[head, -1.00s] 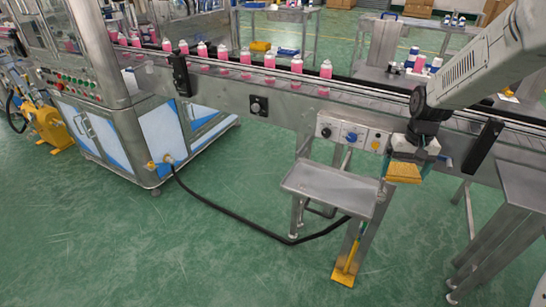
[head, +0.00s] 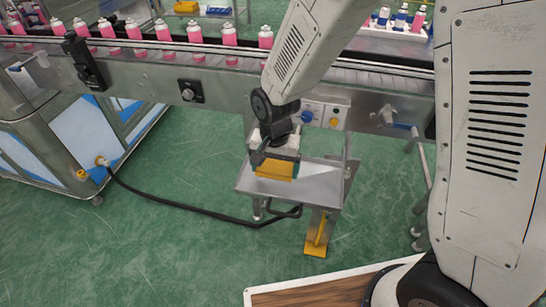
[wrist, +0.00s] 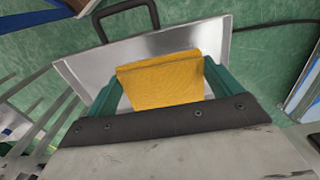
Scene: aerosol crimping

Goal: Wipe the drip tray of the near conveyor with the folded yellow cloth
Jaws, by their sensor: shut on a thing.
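The folded yellow cloth (head: 274,169) is held between the fingers of my gripper (head: 276,165). In the wrist view the cloth (wrist: 162,80) sits between the two green fingers of my gripper (wrist: 160,85), which are shut on it. The drip tray (head: 318,193) is a shallow metal tray under the near conveyor (head: 215,75). The cloth is over the back left part of the tray. In the wrist view the tray (wrist: 150,45) shows behind the cloth. I cannot tell whether the cloth touches the tray surface.
Pink bottles (head: 163,32) stand in a row on the conveyor. A control panel (head: 325,113) is just behind the tray. A black cable (head: 190,205) runs over the green floor.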

